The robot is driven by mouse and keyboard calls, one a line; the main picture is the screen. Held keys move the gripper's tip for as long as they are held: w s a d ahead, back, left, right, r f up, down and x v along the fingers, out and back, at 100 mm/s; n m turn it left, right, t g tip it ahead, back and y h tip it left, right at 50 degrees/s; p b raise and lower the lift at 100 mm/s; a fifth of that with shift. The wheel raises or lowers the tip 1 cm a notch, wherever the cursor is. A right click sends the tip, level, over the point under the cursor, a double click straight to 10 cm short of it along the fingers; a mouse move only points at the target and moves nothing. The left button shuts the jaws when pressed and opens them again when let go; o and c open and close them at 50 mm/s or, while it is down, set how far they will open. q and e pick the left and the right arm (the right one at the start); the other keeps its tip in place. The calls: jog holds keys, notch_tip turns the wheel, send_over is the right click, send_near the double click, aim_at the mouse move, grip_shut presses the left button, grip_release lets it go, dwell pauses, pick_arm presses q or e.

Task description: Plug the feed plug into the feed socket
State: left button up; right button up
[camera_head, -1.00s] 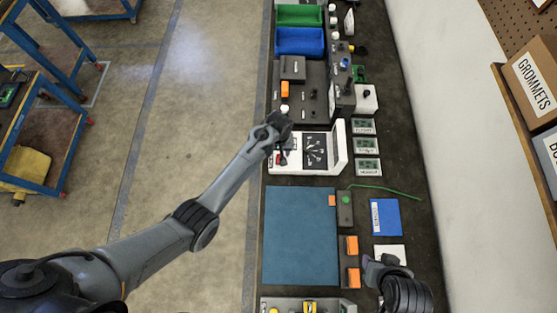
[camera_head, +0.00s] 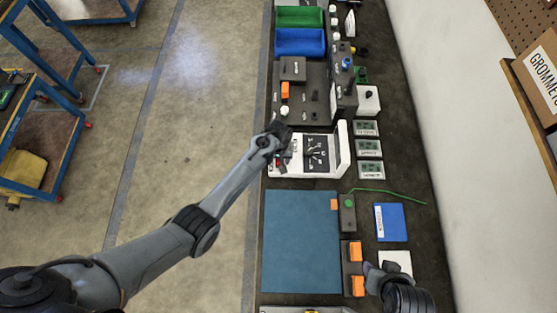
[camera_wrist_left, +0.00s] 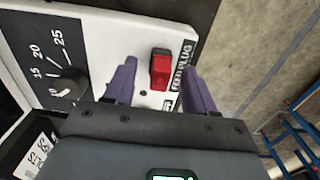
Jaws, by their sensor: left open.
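The red feed plug (camera_wrist_left: 160,72) sits on a white panel beside a label reading FEED PLUG. In the head view, a small red spot on the white unit (camera_head: 345,160) lies just below my left gripper (camera_head: 281,145). In the left wrist view, my left gripper (camera_wrist_left: 158,74) is open. Its purple fingers stand on either side of the plug, with gaps on both sides. I cannot pick out the feed socket. My right gripper (camera_head: 372,270) is near a small white card at the lower right; its jaws are too small to read.
The white unit has a dial (camera_wrist_left: 70,82) with numbers beside the plug. A dark block unit (camera_head: 303,100) stands behind it, with blue (camera_head: 300,42) and green (camera_head: 299,16) bins farther back. A blue-grey mat (camera_head: 300,240) lies clear in front.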

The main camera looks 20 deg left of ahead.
dwell(0.8)
pick_arm(q)
jog(key=shift+p, duration=0.55)
grip_shut()
dwell(0.3)
jog(key=shift+r, duration=0.25)
jog(key=shift+r+p, duration=1.3)
jog(key=shift+p, duration=0.4)
jog(key=shift+r+p, duration=1.45)
jog(key=shift+p, duration=0.15)
